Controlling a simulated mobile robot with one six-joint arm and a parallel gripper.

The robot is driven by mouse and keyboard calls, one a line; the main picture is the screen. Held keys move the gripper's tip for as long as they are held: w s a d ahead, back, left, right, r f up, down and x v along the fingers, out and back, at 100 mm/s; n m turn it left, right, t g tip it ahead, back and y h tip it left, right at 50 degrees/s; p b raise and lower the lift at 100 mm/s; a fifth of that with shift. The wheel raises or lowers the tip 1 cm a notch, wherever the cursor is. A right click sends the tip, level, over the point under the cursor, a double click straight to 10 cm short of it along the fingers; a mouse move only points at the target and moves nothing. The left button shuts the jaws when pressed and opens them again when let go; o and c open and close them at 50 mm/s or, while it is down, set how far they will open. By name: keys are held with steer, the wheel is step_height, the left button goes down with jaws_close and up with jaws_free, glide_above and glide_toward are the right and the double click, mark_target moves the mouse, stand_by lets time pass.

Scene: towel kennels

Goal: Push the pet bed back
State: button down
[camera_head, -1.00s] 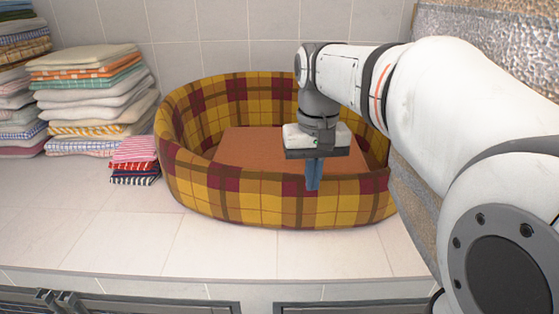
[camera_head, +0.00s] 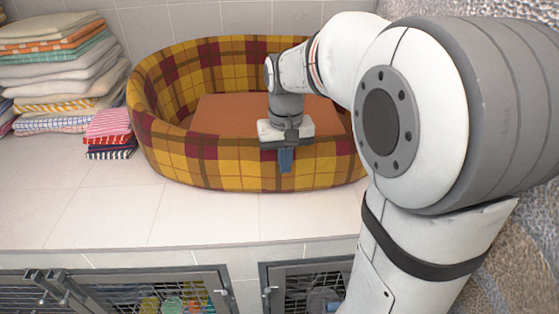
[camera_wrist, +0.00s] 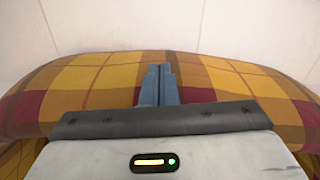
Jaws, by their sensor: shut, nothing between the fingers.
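The pet bed (camera_head: 215,160) is an oval bed with a yellow, brown and maroon plaid wall and an orange-brown cushion. It stands on the tiled ledge against the back wall. My gripper (camera_head: 286,160) is shut and empty, pointing down at the bed's front wall, right of its middle. Its blue fingers overlap the front wall in the head view; whether they touch it I cannot tell. In the wrist view the shut fingers (camera_wrist: 158,85) lie over the plaid rim (camera_wrist: 90,85), with pale tile beyond. My arm hides the bed's right end.
A small stack of folded cloths (camera_head: 108,133) stands just left of the bed. A tall towel pile (camera_head: 60,70) is behind it at the left. The ledge (camera_head: 200,215) in front is bare. Wire-door kennels (camera_head: 150,290) are below. A rough stone wall is at the right.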

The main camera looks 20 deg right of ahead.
steer(key=w+p, duration=0.1)
steer(key=w, duration=0.4)
steer(key=w+d+p, duration=0.1)
steer(key=w+p, duration=0.1)
steer(key=w, duration=0.3)
steer(key=w+p, duration=0.2)
steer(key=w, duration=0.3)
steer(key=shift+w+d+r, duration=0.1)
steer(key=shift+d+r, duration=0.05)
steer(key=shift+w, duration=0.6)
steer(key=shift+f, duration=0.2)
